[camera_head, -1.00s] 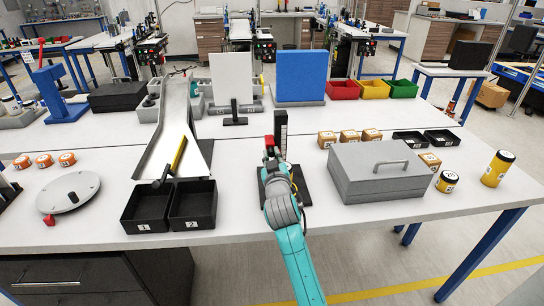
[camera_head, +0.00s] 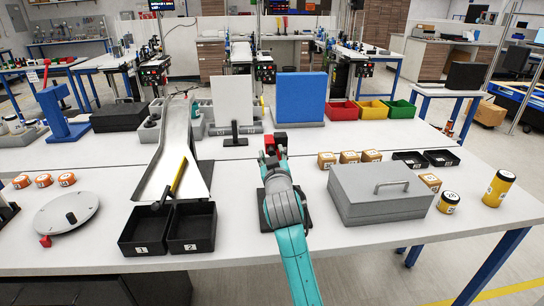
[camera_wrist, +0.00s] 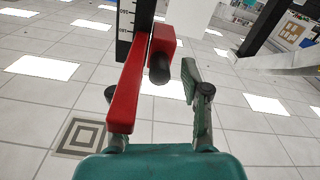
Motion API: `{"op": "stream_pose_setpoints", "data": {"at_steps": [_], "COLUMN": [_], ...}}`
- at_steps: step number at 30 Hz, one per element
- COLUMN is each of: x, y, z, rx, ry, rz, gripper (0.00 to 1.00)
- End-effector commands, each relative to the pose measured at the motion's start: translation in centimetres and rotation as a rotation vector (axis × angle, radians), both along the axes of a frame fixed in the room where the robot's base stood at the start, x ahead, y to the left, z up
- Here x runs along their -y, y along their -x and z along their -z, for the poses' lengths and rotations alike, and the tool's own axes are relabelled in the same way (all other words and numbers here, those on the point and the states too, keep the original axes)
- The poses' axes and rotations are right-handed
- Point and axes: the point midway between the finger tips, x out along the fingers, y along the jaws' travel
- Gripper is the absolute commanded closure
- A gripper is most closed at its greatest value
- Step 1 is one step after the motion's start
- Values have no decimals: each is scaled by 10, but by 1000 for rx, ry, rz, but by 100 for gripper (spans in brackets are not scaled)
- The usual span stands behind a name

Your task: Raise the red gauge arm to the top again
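The red gauge arm (camera_wrist: 128,95) fills the middle left of the wrist view, running up to a red block with a black knob (camera_wrist: 160,69). It meets the black gauge post with white scale marks (camera_wrist: 126,28). My gripper (camera_wrist: 152,92) is open. The knob shows between its fingers, with a gap before the right finger; the red arm covers most of the left finger. In the head view, my gripper (camera_head: 271,158) is beside the red part (camera_head: 269,146). A dark block (camera_head: 281,137) shows there, and the scale face is not visible. My arm hides part of the black base (camera_head: 301,212).
A grey lidded box (camera_head: 365,205) stands close right of my arm. Two black bins (camera_head: 145,248) and a metal chute (camera_head: 172,150) are on the left. A white panel (camera_head: 232,98) and blue panel (camera_head: 299,92) stand behind. Several orange blocks (camera_head: 348,157) lie at right.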

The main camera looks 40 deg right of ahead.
Motion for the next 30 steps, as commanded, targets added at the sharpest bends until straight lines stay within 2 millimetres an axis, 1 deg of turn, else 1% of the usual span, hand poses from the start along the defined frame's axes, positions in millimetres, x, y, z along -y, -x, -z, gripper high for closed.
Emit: {"op": "stream_pose_setpoints", "data": {"at_steps": [7, 11, 14, 24, 30], "x": [0, -4, -12, -49, -63], "y": [0, 6, 17, 72, 93], "z": [0, 1, 1, 1, 1], "rx": [0, 0, 0, -1, -2], "ry": [0, 0, 1, 1, 0], "rz": [0, 0, -1, -1, -1], "gripper": [53, 53, 53, 53, 53]}}
